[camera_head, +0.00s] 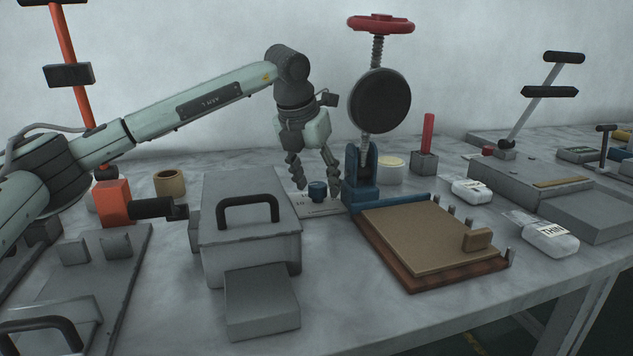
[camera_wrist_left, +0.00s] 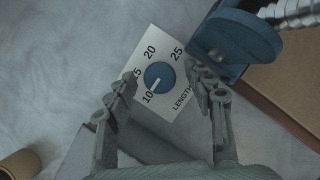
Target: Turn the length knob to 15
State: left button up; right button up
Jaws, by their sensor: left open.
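The length knob (camera_head: 317,191) is a small blue dial on a white plate that lies on the table. In the left wrist view the knob (camera_wrist_left: 159,75) shows a white pointer aimed at the lower left, close to the 10 mark. The plate (camera_wrist_left: 178,98) carries 10, 15, 20, 25 and the word LENGTH. My left gripper (camera_head: 317,186) points down over the knob with its fingers spread. In the wrist view the left gripper (camera_wrist_left: 161,81) has one finger on each side of the knob, with gaps showing. My right gripper is not in view.
A blue-based press (camera_head: 361,190) with a round black disc and red handwheel stands right beside the plate. A grey box with a black handle (camera_head: 250,240) stands left in front. A brown board (camera_head: 425,240) lies to the right. A tan cup (camera_head: 170,183) stands at the left.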

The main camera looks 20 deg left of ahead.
pick_arm(q)
jog(key=shift+f, duration=0.15)
jog(key=shift+c, duration=0.5)
jog(key=c, duration=1.1)
jog(key=shift+o, duration=0.2)
